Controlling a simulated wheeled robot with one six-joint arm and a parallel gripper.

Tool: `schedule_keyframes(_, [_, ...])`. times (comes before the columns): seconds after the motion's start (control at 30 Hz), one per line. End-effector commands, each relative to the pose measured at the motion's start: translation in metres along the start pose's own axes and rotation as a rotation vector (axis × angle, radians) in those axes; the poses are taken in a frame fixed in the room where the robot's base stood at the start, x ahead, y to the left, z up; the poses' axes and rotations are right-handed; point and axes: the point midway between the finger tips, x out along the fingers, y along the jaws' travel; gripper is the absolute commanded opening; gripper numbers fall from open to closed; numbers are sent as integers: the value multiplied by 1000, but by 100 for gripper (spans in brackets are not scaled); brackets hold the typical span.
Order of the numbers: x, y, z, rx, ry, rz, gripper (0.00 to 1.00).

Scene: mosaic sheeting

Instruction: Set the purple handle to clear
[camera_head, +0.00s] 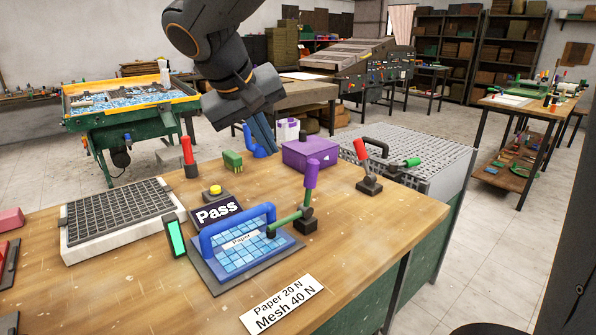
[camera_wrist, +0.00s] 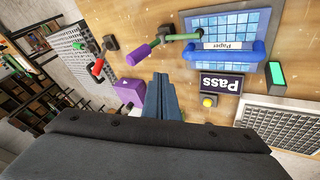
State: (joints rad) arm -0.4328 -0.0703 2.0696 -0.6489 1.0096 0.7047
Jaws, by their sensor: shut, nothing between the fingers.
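The purple handle (camera_head: 311,174) stands nearly upright on a black clamp base (camera_head: 305,222) at the right edge of the tile plate. It also shows in the wrist view (camera_wrist: 139,54). Its green arm (camera_head: 288,221) reaches left, its dark tip over the blue tile sheet (camera_head: 238,256) labelled "Paper". Whether the tip touches the sheet cannot be told. A blue bar handle (camera_head: 237,229) arches over the sheet. My gripper (camera_head: 266,152) is above the table's far side, beyond the purple handle and apart from it. Its fingers (camera_wrist: 161,77) are together and empty.
A "Pass" sign (camera_head: 217,212) and yellow button (camera_head: 215,190) stand behind the plate. A purple box (camera_head: 309,152), a red-handled clamp (camera_head: 364,160) and a red upright handle (camera_head: 188,151) are nearby. A black grid tray (camera_head: 118,216) lies left.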

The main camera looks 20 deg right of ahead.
Motion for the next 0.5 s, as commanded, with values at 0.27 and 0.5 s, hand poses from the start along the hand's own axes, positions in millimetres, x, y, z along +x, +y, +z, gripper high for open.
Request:
schedule_keyframes(0.27, [-1, 1, -1, 2, 3, 4, 0])
schedule_keyframes(0.5, [13, 1, -1, 1, 0, 5, 0])
